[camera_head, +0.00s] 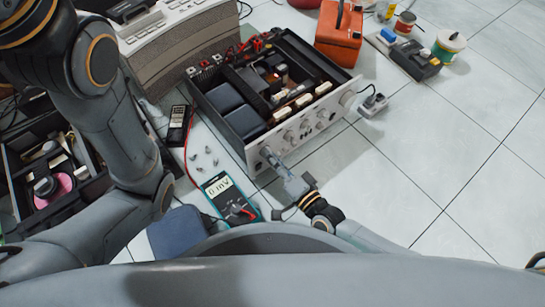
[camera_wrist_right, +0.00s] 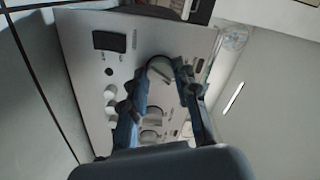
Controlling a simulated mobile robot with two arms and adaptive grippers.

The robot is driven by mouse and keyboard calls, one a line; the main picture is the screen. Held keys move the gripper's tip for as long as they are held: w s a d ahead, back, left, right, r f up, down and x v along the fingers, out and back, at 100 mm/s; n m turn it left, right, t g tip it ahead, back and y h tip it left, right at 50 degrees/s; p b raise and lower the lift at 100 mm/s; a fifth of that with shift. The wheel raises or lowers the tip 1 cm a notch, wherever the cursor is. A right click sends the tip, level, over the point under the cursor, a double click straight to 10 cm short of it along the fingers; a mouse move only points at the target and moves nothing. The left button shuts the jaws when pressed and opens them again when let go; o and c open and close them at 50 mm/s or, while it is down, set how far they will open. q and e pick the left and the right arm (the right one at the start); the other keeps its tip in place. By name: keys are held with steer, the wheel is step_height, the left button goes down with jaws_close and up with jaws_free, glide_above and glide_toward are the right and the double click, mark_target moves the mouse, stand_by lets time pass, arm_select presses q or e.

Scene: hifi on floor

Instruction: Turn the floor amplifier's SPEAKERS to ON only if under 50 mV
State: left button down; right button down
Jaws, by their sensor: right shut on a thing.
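The floor amplifier (camera_head: 252,145) stands with its top open and its silver front panel facing me. My right gripper (camera_head: 268,156) is at the left end of that panel. In the right wrist view, my right gripper (camera_wrist_right: 163,78) is shut on a round knob (camera_wrist_right: 160,68), one finger on each side. The panel's lettering is too small to read, so I cannot confirm the knob's label or setting. My left gripper is not in view.
Small loose parts (camera_head: 205,160) and a dark handheld device (camera_head: 178,125) lie left of the amplifier. A red lead runs to the multimeter. The tiled floor at right is clear.

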steer(key=c, duration=1)
jaws_free()
